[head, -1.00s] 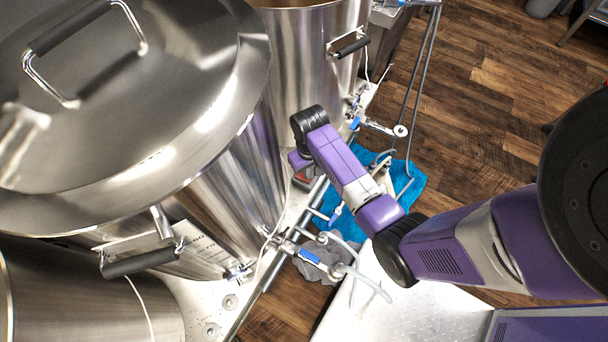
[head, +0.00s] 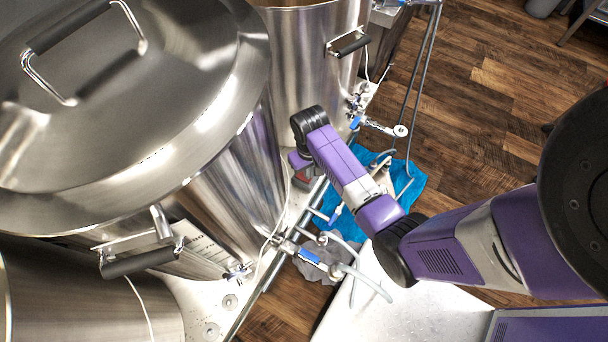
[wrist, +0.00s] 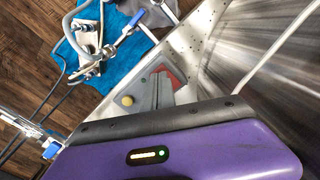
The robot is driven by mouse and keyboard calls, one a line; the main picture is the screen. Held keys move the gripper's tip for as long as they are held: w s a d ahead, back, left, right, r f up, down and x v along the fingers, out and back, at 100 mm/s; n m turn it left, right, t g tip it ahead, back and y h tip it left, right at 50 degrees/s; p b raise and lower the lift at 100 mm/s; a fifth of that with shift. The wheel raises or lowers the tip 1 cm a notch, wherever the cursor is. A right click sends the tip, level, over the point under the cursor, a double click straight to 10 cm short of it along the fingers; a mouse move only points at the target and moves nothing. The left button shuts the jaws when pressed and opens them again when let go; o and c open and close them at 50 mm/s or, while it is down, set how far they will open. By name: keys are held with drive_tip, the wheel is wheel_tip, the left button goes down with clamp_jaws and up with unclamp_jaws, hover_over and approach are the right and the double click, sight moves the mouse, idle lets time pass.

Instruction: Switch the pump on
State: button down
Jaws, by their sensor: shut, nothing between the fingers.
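In the wrist view, my gripper (wrist: 158,88) is shut and empty. Its grey fingers point at a small grey control box with a red switch (wrist: 174,76) on the metal stand. The fingertips overlap the lower edge of the red part; I cannot tell if they touch it. A yellow round knob (wrist: 127,100) sits left of the fingers. In the head view, the red part (head: 303,179) shows just below my purple gripper body (head: 298,160), and the fingers are hidden there. A metal fitting with hoses, perhaps the pump (wrist: 88,38), lies on a blue cloth (wrist: 125,58).
A large lidded steel kettle (head: 230,200) stands close to the left of my arm, and another kettle (head: 305,75) behind it. Valves with blue handles (head: 312,258) and hoses stick out along the stand's edge. A thin cable (wrist: 262,60) runs near the box. Wooden floor (head: 500,100) is open at right.

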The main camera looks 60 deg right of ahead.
drive_tip(key=shift+f+b, duration=0.4)
drive_tip(key=shift+f, duration=0.35)
drive_tip(key=shift+r, duration=0.15)
wheel_tip(320, 180, up, 6)
drive_tip(key=p, duration=0.7)
